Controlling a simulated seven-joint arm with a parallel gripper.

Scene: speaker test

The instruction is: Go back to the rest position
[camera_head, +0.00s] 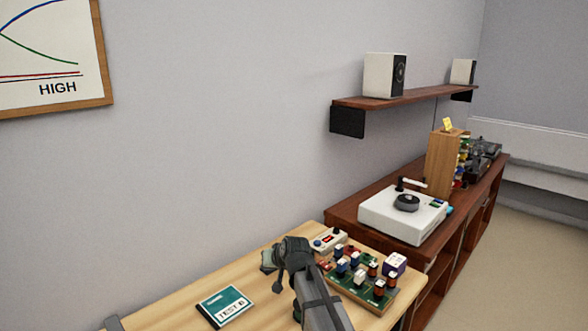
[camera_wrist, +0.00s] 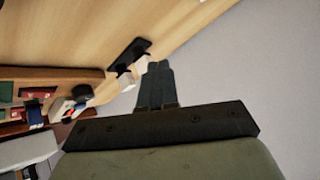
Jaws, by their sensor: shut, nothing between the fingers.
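My gripper (camera_head: 268,262) hangs over the light wooden table, left of the component board, in the head view. In the wrist view its two dark fingers (camera_wrist: 155,82) lie together with nothing between them. The head view shows my arm bent over the table's right part. It hides part of the table and the board's left edge.
A teal TEST case (camera_head: 225,306) lies to the left. A white turntable (camera_head: 400,216) stands on the brown cabinet, below a speaker shelf (camera_head: 420,97).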

